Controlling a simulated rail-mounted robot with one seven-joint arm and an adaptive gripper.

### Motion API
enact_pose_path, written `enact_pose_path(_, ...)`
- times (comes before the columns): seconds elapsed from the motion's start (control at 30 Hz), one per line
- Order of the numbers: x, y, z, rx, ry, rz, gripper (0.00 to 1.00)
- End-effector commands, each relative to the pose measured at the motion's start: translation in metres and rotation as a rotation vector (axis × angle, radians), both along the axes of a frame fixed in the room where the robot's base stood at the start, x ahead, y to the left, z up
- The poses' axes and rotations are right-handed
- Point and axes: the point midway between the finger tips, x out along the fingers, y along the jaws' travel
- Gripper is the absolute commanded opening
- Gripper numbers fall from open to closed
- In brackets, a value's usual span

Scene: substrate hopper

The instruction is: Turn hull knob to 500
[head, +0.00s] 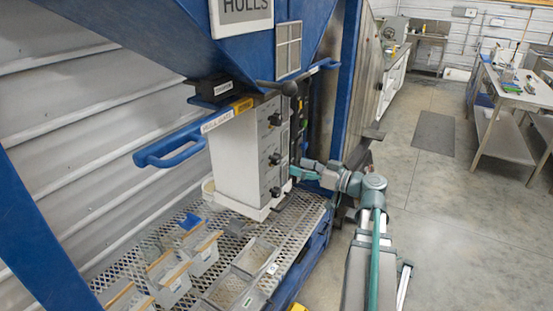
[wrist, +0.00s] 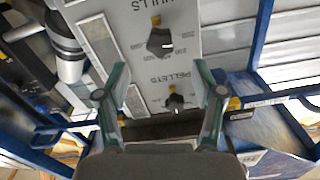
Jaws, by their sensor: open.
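The hull knob (wrist: 160,43) is a black dial on the grey panel, under the HULLS lettering at the top of the wrist view. A white mark shows on its right side; the small scale numbers are too blurred to read surely. A second black knob, the pellets knob (wrist: 176,101), sits below the PELLETS lettering. My gripper (wrist: 162,72) is open and empty, its fingers spread in front of the panel, with the hull knob beyond the tips. In the head view my gripper (head: 294,173) is close to the front of the white control box (head: 235,160), near its lower knobs.
A blue hopper (head: 170,30) stands above the box, and a blue handle (head: 170,150) juts out left. Below is a mesh shelf (head: 300,213) with several clear bins (head: 255,255). Open floor (head: 450,200) lies to the right.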

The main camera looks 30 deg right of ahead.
Motion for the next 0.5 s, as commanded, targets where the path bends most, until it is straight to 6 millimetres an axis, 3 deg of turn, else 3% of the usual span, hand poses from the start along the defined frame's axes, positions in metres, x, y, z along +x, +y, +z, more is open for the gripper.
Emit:
enact_pose_path(0.3,0.047,0.030,0.003,0.002,0.003,0.002,0.68)
enact_pose_path(0.5,0.065,0.042,0.002,0.002,0.002,0.002,0.68)
